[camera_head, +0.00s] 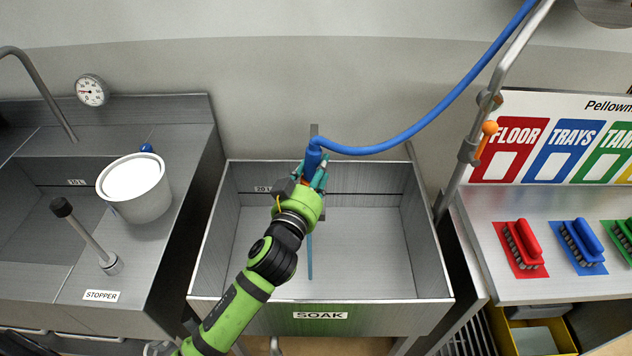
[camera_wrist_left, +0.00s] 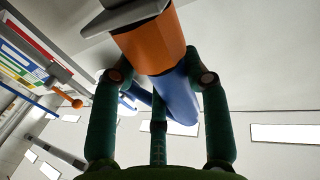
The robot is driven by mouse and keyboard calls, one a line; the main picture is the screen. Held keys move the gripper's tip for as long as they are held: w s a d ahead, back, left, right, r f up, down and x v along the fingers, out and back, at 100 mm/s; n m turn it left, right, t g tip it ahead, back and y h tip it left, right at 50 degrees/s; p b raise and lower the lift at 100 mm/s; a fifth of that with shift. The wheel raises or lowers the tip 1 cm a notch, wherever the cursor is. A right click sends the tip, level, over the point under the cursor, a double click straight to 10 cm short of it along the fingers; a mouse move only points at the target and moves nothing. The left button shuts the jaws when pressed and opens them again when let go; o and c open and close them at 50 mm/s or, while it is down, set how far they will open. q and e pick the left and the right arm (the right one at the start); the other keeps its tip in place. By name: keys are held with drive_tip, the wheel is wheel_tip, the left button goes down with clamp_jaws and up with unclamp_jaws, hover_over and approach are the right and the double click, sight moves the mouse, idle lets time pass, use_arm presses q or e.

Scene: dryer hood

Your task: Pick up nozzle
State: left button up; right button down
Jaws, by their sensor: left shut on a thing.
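The nozzle (camera_head: 314,156) is blue and orange and joins the end of a blue hose (camera_head: 400,138). My left gripper (camera_head: 312,180) is shut on the nozzle above the far part of the SOAK basin (camera_head: 345,255), largely covering it in the head view. In the left wrist view the nozzle (camera_wrist_left: 150,45) shows an orange section, a blue section and a grey flat part. The fingers of my left gripper (camera_wrist_left: 160,88) stand around it there. My right gripper is not in view.
A thin blue strip (camera_head: 310,258) shows below the gripper; I cannot tell what it is. A white bucket (camera_head: 140,200) and a stopper (camera_head: 85,232) stand left. A metal pole (camera_head: 492,100) rises right, beside red (camera_head: 524,245) and blue (camera_head: 583,243) brushes.

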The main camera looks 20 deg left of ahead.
use_arm(q)
drive_tip(key=s+d+r+p, duration=0.2)
drive_tip(key=s+d+r, duration=0.5)
drive_tip(key=r, duration=0.5)
drive_tip(key=s, duration=0.2)
drive_tip(key=shift+s+r+p, duration=0.15)
drive_tip(key=shift+s+p, duration=0.15)
drive_tip(key=shift+a, duration=0.1)
